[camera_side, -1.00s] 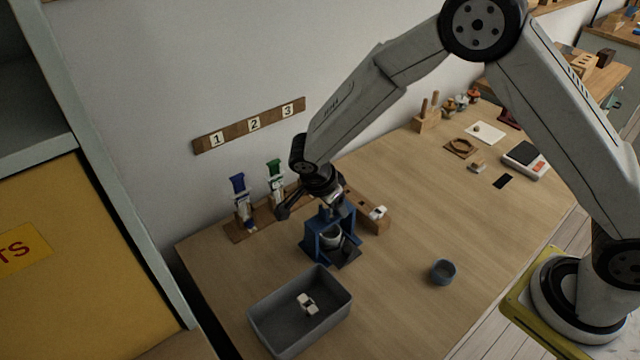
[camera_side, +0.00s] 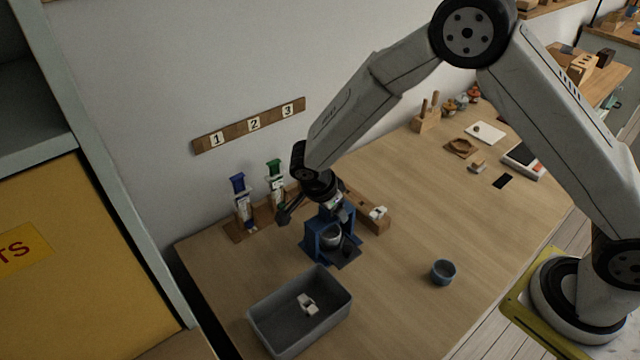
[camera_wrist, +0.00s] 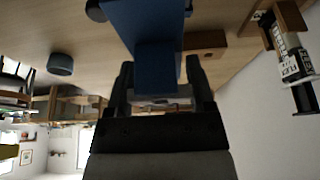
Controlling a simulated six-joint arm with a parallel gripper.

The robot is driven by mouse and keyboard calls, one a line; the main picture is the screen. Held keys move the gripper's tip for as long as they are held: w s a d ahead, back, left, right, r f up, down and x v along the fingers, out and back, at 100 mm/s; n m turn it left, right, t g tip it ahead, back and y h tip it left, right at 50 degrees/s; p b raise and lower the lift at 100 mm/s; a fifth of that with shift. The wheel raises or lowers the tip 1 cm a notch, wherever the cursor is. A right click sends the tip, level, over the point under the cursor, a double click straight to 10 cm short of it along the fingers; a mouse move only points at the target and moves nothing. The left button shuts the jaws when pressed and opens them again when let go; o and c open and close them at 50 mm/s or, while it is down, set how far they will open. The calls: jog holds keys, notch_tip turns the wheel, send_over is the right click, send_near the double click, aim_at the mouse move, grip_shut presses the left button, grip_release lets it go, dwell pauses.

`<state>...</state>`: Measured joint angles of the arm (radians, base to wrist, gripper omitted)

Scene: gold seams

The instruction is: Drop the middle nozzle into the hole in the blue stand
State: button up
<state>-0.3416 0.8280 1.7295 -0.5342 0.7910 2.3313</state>
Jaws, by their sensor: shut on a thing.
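The blue stand (camera_side: 315,243) is on the bench near the wall, with a grey round cup (camera_side: 331,238) in its lower part. In the wrist view the stand (camera_wrist: 150,25) fills the top middle, directly in front of the fingers. My gripper (camera_side: 335,203) is at the top of the stand. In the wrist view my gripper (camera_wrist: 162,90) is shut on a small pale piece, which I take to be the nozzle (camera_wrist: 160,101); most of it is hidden. The stand's hole is hidden, so I cannot tell whether the nozzle is in it.
A wooden block (camera_side: 372,222) with a white piece (camera_side: 378,212) stands just right of the stand. Blue-capped (camera_side: 239,185) and green-capped (camera_side: 274,170) tubes stand in a wooden rack to the left. A grey bin (camera_side: 270,325) is in front; a small blue-grey cup (camera_side: 443,271) is to the right.

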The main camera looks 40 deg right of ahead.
jog(key=shift+f, duration=0.75)
dwell(0.4)
jog(key=o, duration=1.2)
jog(key=shift+c, duration=0.2)
jog(key=shift+s, duration=0.1)
jog(key=shift+v, duration=2.55)
jog(key=shift+a+r, duration=0.1)
jog(key=shift+r, duration=0.05)
jog(key=v, duration=0.7)
jog(key=shift+r, duration=0.25)
